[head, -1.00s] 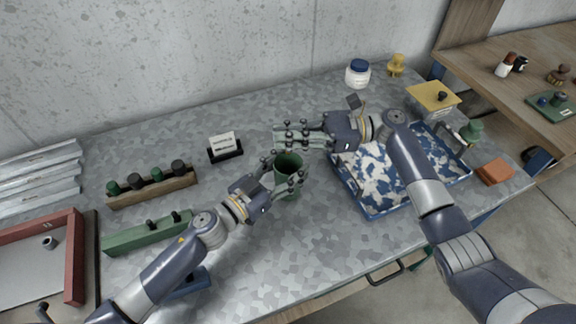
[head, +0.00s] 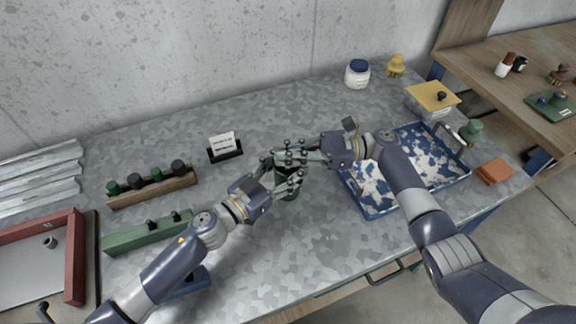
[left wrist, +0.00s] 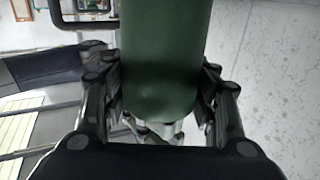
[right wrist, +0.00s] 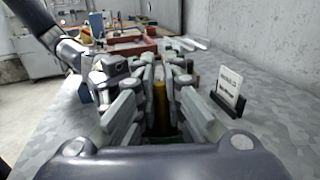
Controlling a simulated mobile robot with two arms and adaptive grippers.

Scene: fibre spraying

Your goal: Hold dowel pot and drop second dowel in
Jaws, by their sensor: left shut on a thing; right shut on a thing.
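The dark green dowel pot (head: 287,192) stands at the middle of the metal table, mostly covered by my grippers. My left gripper (head: 283,178) is shut on it from the left. In the left wrist view the pot's green wall (left wrist: 165,60) fills the space between the fingers. My right gripper (head: 290,158) is over the pot's mouth, its fingers pointing left. In the right wrist view it is shut on a yellow-brown upright piece (right wrist: 160,105), seemingly the dowel. The dowel's lower end and the pot's inside are hidden.
A blue tray (head: 378,206) with blue and white patches lies right of the pot. A card in a black stand (head: 226,155) is behind left. A wooden rack (head: 150,197) and a green block (head: 140,236) are at left. A white jar (head: 357,76) stands at the back.

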